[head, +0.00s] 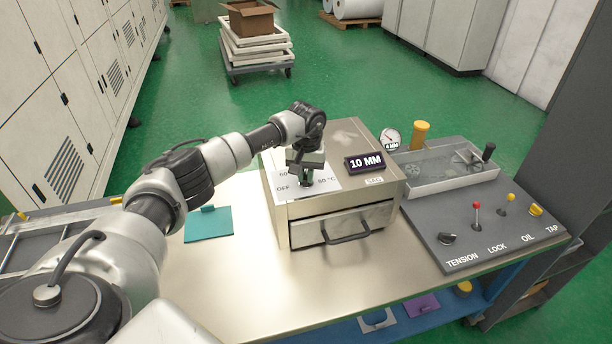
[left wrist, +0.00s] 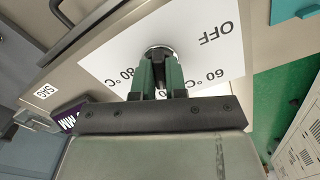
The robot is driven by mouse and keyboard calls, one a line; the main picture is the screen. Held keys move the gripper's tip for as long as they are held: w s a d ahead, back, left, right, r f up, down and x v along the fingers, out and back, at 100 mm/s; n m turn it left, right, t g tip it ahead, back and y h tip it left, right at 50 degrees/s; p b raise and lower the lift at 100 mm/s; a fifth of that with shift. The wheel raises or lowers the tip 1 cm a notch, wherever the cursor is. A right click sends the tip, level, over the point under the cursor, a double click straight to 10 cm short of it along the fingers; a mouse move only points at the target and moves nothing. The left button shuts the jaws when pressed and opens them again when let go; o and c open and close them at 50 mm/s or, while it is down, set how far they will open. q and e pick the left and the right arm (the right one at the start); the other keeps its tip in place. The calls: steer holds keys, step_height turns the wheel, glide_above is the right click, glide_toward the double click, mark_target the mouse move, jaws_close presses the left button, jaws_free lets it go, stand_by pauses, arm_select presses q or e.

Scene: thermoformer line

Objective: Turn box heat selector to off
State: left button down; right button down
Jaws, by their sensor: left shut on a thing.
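The box (head: 290,219) is a metal oven-like case with a drawer and handle on its front, standing on the bench. Its heat selector is a knob on a white label (head: 326,184) on top, marked OFF, 60 and 80 °C. My left gripper (head: 305,181) points down on the knob, shut on it. In the left wrist view, the green fingers (left wrist: 157,70) close around the selector (left wrist: 158,52) at the label's middle, with OFF at upper right. The fingers hide most of the knob, so I cannot tell its setting. My right gripper is not in view.
A 10 MM sign (head: 366,162) stands on the box, right of my gripper. A grey panel (head: 470,225) with levers and knobs is at the right. A teal plate (head: 208,224) lies left of the box. The bench front is clear.

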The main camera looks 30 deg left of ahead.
arm_select(q)
steer(key=n+b, duration=0.1)
steer(key=n, duration=0.1)
steer(key=shift+f+n+b, duration=0.1)
steer(key=shift+n+b, duration=0.2)
steer(key=n+b, duration=0.1)
steer(key=n, duration=0.1)
steer(key=shift+n, duration=0.3)
steer(key=n+b, duration=0.1)
steer(key=n, duration=0.4)
steer(key=shift+n, duration=0.3)
steer(key=n+b, duration=0.1)
steer(key=n, duration=0.5)
steer(key=shift+r, duration=0.2)
steer(key=n, duration=0.6)
steer(key=c, duration=1.2)
jaws_free()
steer(key=shift+o, duration=0.2)
